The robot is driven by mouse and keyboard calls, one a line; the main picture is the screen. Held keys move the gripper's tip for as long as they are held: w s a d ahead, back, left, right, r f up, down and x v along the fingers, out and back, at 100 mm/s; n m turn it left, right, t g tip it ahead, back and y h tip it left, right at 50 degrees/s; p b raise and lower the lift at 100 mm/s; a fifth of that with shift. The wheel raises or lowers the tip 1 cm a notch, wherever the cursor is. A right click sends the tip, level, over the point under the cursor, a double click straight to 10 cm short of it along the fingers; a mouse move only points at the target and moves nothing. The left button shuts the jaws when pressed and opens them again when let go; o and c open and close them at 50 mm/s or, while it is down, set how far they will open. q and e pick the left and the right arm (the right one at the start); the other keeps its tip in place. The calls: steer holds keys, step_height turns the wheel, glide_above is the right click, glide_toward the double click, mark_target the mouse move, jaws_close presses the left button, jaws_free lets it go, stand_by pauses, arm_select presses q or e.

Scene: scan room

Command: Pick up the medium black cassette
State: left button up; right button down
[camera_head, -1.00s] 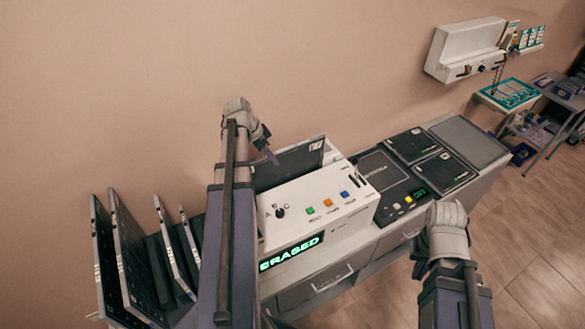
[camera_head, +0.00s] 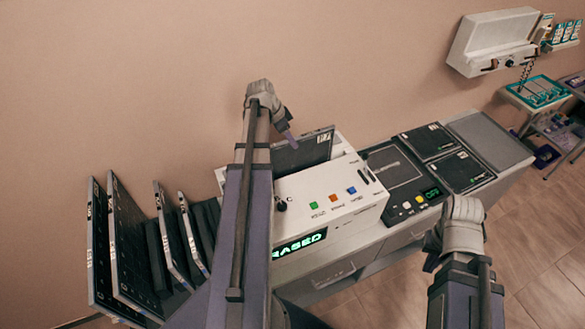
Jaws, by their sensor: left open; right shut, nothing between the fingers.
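A dark cassette (camera_head: 308,152) stands upright in the back of a white eraser unit (camera_head: 330,204), its lower part hidden by the unit. Other dark cassettes of several sizes stand in a rack at the left, such as a large one (camera_head: 128,240) and a smaller one (camera_head: 172,236). Two more cassettes (camera_head: 430,141) lie flat on the counter. I cannot tell for sure which is the medium one. My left gripper (camera_head: 290,137) is open, just above the upper left of the cassette in the unit, with nothing seen in it. My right gripper (camera_head: 431,258) is shut and empty before the counter.
The unit's green display (camera_head: 300,246) is partly hidden by my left arm; "ASED" shows. A dark panel with buttons (camera_head: 408,205) lies to its right. A white wall box (camera_head: 493,42) and a small cart (camera_head: 537,92) are at the far right. Open floor lies at lower right.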

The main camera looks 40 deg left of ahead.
arm_select(q)
steer(key=shift+f, duration=0.15)
steer(key=b+x, duration=0.4)
steer(key=x, duration=0.1)
steer(key=shift+w+a+b, duration=0.15)
steer(key=shift+w+b, duration=0.1)
steer(key=shift+b, duration=0.05)
jaws_close()
stand_by(1.2)
